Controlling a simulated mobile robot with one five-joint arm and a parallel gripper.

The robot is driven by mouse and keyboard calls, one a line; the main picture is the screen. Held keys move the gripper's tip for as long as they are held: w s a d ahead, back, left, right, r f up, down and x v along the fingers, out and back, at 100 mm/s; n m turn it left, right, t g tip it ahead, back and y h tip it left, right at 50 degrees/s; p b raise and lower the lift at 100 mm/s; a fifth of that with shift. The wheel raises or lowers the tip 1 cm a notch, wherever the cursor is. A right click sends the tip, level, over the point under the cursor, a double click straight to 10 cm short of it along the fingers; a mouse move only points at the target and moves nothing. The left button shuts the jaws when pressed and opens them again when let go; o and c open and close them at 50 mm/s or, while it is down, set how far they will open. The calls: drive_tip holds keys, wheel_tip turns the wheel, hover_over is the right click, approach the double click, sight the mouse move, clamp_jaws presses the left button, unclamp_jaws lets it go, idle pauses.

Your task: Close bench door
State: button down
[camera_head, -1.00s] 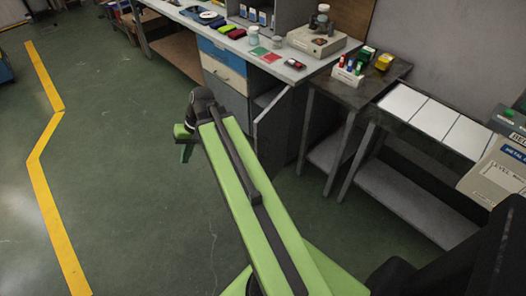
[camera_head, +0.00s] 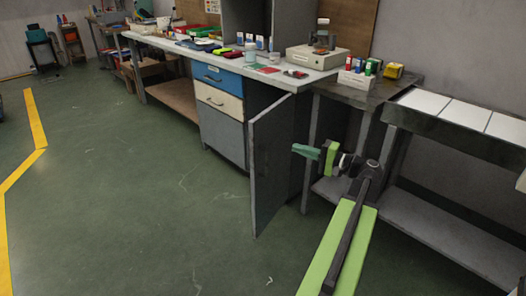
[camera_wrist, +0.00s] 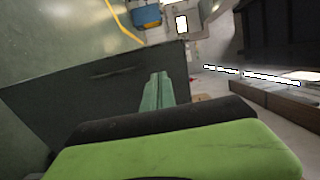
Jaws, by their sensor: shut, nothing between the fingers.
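The bench door (camera_head: 270,165) is a grey panel standing open, swung out from the front of the workbench into the floor area. My gripper (camera_head: 307,151), with green fingers, is just right of the door in the head view, fingertips pointing left toward it. The fingers are shut with nothing between them. In the wrist view the door (camera_wrist: 90,95) is a dark panel with a slot-like handle, behind and left of the gripper fingers (camera_wrist: 158,92). I cannot tell whether the fingertips touch it.
The workbench (camera_head: 205,45) has a blue drawer (camera_head: 222,78) and a cream drawer (camera_head: 218,100) left of the door. A dark side table (camera_head: 370,92) and a shelved table (camera_head: 440,125) stand right. Open green floor (camera_head: 130,200) lies left and in front.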

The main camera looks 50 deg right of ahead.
sight(258, 136)
drive_tip(key=w+a, duration=0.1)
drive_tip(key=w, duration=0.3)
drive_tip(key=w+a, duration=0.1)
drive_tip(key=w, duration=0.9)
drive_tip(key=shift+a, duration=0.4)
drive_tip(key=shift+s, duration=0.1)
